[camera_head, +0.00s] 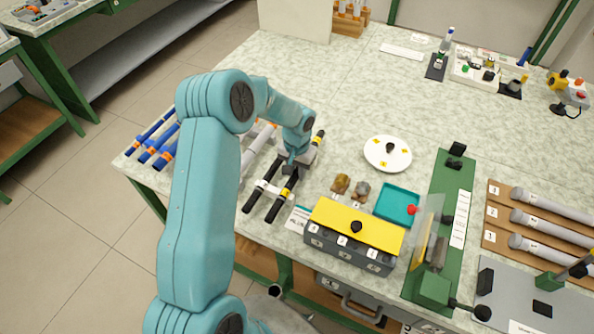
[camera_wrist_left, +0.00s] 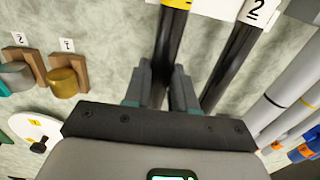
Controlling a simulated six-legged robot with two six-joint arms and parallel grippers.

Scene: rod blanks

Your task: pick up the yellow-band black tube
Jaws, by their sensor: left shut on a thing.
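The yellow-band black tube (camera_head: 276,207) lies along the left part of the table, with a yellow-orange band showing toward its near end. My left gripper (camera_head: 290,170) is over its middle and hides part of it. In the left wrist view the tube (camera_wrist_left: 169,45) runs between the two fingers (camera_wrist_left: 161,90), which are shut on it; its yellow band is at the top edge. I cannot tell whether it is clear of the table. A second black tube (camera_head: 254,199) with a white label lies beside it, apart from the fingers, also in the wrist view (camera_wrist_left: 232,60). My right gripper is not in view.
Grey tubes (camera_head: 256,150) and blue rods (camera_head: 158,142) lie to the left. Small brass and grey pieces (camera_head: 341,184), a white plate (camera_head: 371,155) and a yellow-topped box (camera_head: 370,222) stand to the right. The table behind is mostly clear.

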